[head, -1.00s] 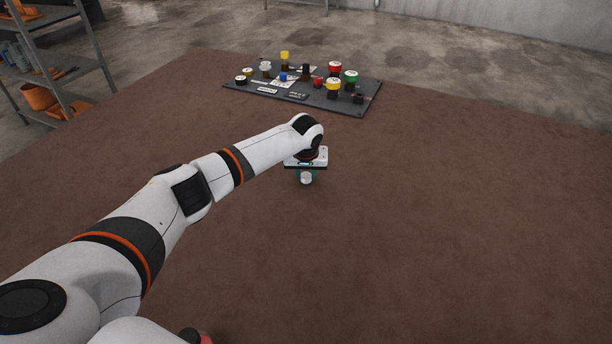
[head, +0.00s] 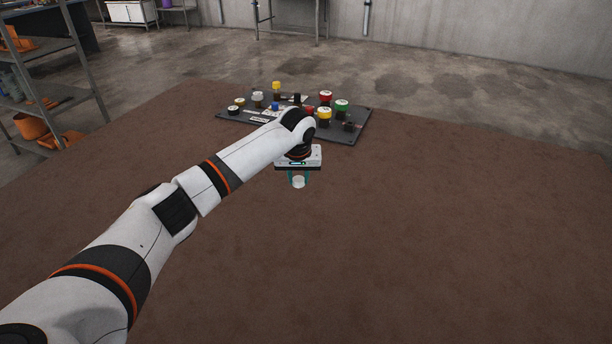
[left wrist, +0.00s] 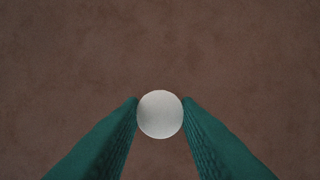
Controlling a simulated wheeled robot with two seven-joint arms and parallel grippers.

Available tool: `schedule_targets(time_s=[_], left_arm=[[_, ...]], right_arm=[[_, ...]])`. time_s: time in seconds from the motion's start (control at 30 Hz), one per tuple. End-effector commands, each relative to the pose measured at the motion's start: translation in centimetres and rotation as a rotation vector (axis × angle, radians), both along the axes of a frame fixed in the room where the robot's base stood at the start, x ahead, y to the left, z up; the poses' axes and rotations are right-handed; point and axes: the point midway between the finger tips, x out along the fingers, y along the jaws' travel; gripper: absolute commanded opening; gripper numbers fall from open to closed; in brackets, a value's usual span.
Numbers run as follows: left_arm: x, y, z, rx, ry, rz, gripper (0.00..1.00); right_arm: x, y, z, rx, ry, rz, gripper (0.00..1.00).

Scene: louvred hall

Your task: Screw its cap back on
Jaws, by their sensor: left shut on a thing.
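My left gripper (head: 298,180) is shut on a round white cap (head: 299,182), held above the brown surface in front of the board. In the left wrist view the cap (left wrist: 160,114) sits between the two green fingertips, its flat face to the camera. A dark board (head: 340,132) stands further back, bearing several small posts or jars with coloured caps. Part of the board is hidden behind my left arm. Which of its pieces lacks a cap I cannot tell at this size. My right gripper is not in view.
The brown surface (head: 430,230) is clear to the right of and in front of my left gripper. A metal shelf (head: 75,70) with orange bins stands at the left, beyond the brown surface.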

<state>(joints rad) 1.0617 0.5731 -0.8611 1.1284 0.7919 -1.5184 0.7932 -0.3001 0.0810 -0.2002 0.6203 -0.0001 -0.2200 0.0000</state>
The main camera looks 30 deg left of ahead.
Motion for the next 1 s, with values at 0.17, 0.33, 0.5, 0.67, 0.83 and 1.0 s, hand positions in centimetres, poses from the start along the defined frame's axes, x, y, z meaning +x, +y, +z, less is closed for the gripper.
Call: schedule_targets(time_s=[0.17, 0.33, 0.5, 0.67, 0.83, 1.0], left_arm=[[-1.4, -2.1, 0.8, -0.008, -0.008, -0.05, 0.09], [-5.7, -6.4, 2.4, -0.018, -0.017, -0.163, 0.09], [-12.0, -10.2, 3.8, -0.019, -0.011, -0.288, 0.09], [-17.3, -12.3, 4.6, -0.009, -0.005, -0.383, 0.09], [-20.5, -13.2, 5.0, -0.002, 0.0, -0.438, 0.09], [-21.2, -13.4, 5.1, 0.0, 0.002, -0.45, 0.09]], right_arm=[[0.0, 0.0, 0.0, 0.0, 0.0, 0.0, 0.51], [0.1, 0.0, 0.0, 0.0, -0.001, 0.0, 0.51], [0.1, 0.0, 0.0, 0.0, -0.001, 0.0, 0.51], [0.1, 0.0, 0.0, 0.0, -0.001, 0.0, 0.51], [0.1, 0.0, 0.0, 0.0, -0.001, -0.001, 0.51], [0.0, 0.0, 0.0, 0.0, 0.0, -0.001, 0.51]])
